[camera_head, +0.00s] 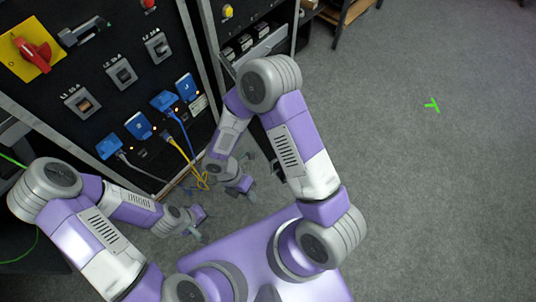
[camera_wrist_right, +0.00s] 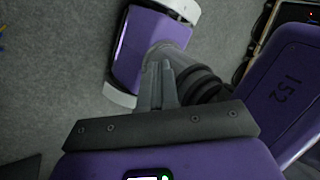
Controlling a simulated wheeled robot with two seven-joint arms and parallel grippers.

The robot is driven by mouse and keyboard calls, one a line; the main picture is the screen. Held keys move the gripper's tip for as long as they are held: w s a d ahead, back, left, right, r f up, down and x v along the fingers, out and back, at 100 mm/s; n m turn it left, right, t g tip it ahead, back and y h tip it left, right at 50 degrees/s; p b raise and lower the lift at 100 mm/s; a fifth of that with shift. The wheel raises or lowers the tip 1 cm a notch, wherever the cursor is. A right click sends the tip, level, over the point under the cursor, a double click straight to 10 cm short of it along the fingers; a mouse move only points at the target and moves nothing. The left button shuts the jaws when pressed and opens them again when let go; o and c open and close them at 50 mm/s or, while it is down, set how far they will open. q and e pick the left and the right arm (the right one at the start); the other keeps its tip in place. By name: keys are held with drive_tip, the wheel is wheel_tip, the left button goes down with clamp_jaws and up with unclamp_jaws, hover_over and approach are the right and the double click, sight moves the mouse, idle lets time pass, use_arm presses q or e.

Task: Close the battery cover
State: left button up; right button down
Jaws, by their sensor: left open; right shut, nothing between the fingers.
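I cannot pick out the battery cover for certain in either view. My left gripper (camera_head: 199,226) is low over the floor in front of the black rack, open and empty. My right gripper (camera_head: 245,187) is above and to the right of it, close to the rack's base. It is shut with nothing between its fingers. In the right wrist view its two grey fingers (camera_wrist_right: 160,82) lie together. Neither gripper visibly touches the rack.
The black rack (camera_head: 105,75) carries a red rotary switch (camera_head: 34,53), breakers and blue plugs (camera_head: 187,87). Blue and yellow cables (camera_head: 182,150) hang down near my grippers. In the right wrist view a dark unit (camera_wrist_right: 285,22) shows a red light.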

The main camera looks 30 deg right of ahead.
drive_tip(key=w+d+r+n+t+h+b, duration=0.1)
drive_tip(key=w+r+n+t+h+b, duration=0.1)
drive_tip(key=w+r+n+t+h, duration=0.7)
drive_tip(key=w+d+f+n+g+y+b, duration=0.1)
drive_tip(key=d+f+n+g+y+b, duration=0.1)
drive_tip(key=d+f, duration=0.6)
drive_tip(key=d+g+b, duration=0.1)
drive_tip(key=d, duration=0.2)
drive_tip(key=shift+w+f+n+b, duration=0.15)
drive_tip(key=shift+w+n+b, duration=0.1)
drive_tip(key=shift+n+b, duration=0.05)
drive_tip(key=shift+d, duration=0.2)
